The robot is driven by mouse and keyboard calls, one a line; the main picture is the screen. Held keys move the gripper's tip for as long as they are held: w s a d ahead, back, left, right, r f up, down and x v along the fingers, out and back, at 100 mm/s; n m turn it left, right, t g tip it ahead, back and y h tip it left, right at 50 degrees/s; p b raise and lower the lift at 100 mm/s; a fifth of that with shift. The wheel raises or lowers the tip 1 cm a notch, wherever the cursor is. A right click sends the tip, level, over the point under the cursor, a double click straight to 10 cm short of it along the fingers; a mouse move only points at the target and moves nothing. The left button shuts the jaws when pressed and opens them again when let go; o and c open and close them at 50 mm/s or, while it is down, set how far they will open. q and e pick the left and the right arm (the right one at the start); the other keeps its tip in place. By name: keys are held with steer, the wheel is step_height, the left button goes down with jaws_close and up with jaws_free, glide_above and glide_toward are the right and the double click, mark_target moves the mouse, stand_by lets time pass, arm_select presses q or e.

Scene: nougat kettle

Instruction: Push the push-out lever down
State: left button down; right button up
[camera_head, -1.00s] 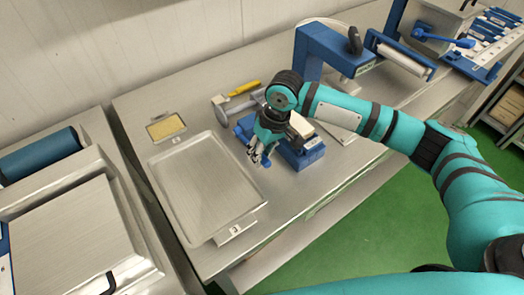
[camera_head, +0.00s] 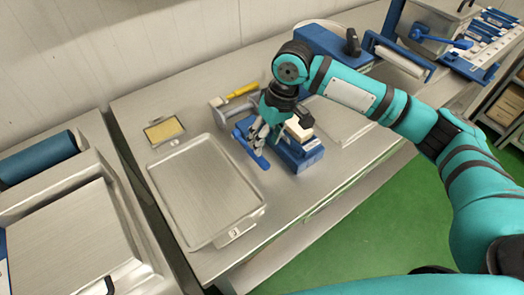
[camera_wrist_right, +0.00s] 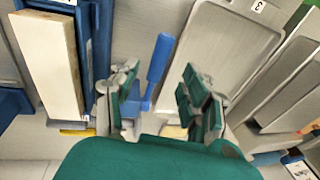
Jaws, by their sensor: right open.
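My left gripper is not in view.
An empty metal tray (camera_head: 205,190) lies left of the lever. Behind are a small dish with a yellow slab (camera_head: 164,131), a grey mallet-like tool (camera_head: 236,104) and a yellow-handled tool (camera_head: 243,91). The counter front is clear.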

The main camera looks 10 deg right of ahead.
steer(key=shift+v, duration=2.25)
